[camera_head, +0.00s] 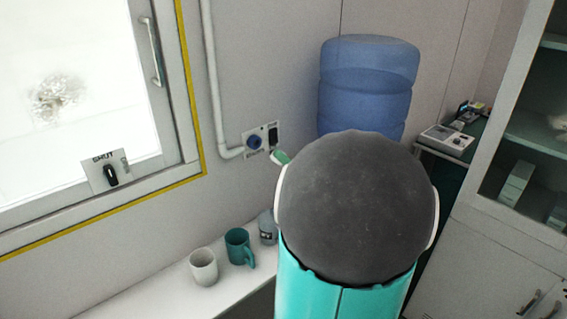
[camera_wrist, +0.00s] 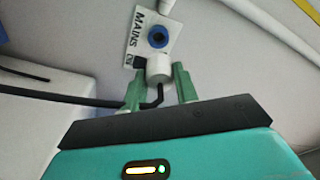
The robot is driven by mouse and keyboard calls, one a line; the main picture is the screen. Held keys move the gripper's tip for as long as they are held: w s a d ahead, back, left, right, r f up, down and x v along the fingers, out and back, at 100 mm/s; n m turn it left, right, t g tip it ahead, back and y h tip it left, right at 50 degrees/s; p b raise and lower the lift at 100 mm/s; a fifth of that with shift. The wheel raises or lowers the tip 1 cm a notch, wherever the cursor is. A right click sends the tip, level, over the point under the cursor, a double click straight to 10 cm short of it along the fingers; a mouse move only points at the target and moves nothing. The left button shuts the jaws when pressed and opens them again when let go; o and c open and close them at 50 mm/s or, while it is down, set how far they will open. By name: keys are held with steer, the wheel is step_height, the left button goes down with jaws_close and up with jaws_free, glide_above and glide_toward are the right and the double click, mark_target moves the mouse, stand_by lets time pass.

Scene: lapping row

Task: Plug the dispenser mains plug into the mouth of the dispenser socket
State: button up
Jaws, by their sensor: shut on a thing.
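The dispenser socket is a round blue mouth (camera_wrist: 157,37) on a white wall plate (camera_wrist: 142,25) marked MAINS. In the head view the socket (camera_head: 254,142) sits on the wall beside a black switch. The plug (camera_wrist: 158,68) is a short white cylinder with a black cable running left. My gripper (camera_wrist: 159,77) is shut on the plug, with a green finger on either side. In the wrist view the plug shows just below the blue mouth, outside it; I cannot tell the depth between them. In the head view a green fingertip (camera_head: 280,157) shows near the plate, and my arm hides the rest.
A blue water bottle (camera_head: 368,85) stands behind my arm. A white mug (camera_head: 203,266), a teal mug (camera_head: 238,246) and a grey container (camera_head: 267,228) stand on the white shelf (camera_head: 165,300) below the socket. A white conduit (camera_head: 214,90) runs down the wall. A glass-fronted cabinet (camera_head: 505,215) is at right.

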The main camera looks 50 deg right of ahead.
steer(key=shift+a+x, duration=0.15)
steer(key=shift+x, duration=1.25)
steer(key=shift+a+x, duration=0.15)
steer(key=shift+x, duration=1.3)
steer(key=shift+f+x, duration=0.25)
steer(key=shift+x, duration=1.05)
steer(key=o, duration=1)
steer(key=shift+a, duration=0.1)
steer(key=shift+o, duration=0.2)
steer(key=r+v, duration=0.1)
steer(key=v, duration=1.2)
steer(key=shift+s+a+f, duration=0.15)
steer(key=shift+s+f, duration=0.15)
steer(key=shift+f, duration=0.25)
steer(key=shift+w, duration=0.1)
